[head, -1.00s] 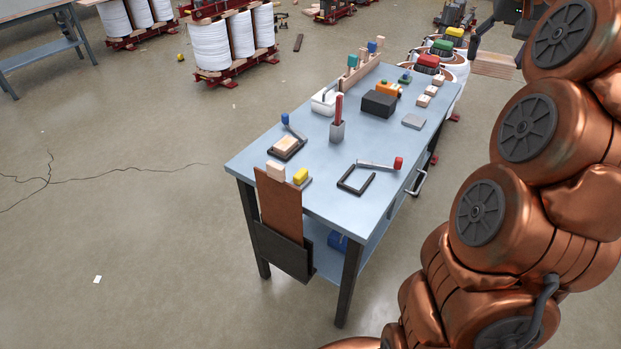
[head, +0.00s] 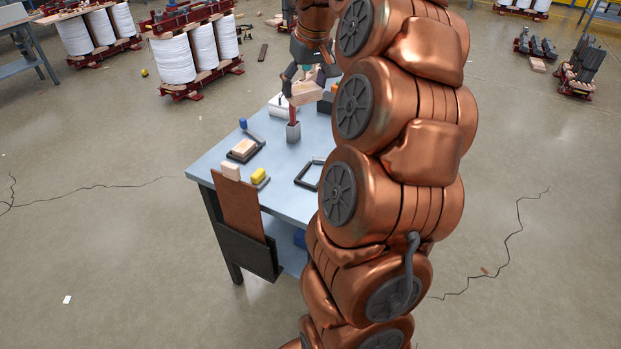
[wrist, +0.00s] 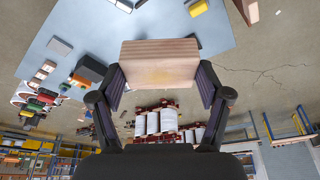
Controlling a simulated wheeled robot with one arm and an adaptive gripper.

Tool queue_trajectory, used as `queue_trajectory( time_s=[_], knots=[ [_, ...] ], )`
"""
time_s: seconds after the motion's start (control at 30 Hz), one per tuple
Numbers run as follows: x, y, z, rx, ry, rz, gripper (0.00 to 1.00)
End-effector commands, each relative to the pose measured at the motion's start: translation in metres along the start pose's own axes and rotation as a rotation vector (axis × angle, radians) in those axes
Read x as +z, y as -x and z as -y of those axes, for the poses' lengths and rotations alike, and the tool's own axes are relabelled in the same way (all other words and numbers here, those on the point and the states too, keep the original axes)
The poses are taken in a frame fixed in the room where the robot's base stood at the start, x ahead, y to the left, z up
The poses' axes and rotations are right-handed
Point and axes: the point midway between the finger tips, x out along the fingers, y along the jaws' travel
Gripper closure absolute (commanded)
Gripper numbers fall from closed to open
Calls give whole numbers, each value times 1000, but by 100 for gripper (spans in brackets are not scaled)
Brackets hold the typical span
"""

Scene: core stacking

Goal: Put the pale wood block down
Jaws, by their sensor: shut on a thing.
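The pale wood block (wrist: 160,62) is held between the two dark fingers of my gripper (wrist: 161,75) in the wrist view. One finger presses on each side of it, and it hangs clear of the blue table. In the head view the block (head: 307,94) shows below my gripper (head: 303,84), above the table's far part. It appears behind and just above the grey holder with a red rod (head: 293,132). My arm hides the right part of the table.
The wrist view shows a grey slab (wrist: 60,46) and a dark box (wrist: 90,68).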

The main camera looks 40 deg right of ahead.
Motion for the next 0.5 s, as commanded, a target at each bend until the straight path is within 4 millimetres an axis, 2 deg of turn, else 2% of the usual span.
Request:
queue_trajectory(
  time_s=[0.1,0.27,0.5],
  knots=[
    [10,-37,9,-33,99,6,65],
    [27,-83,22,-74,227,6,65],
    [65,-148,45,-126,390,7,65]
  ],
)
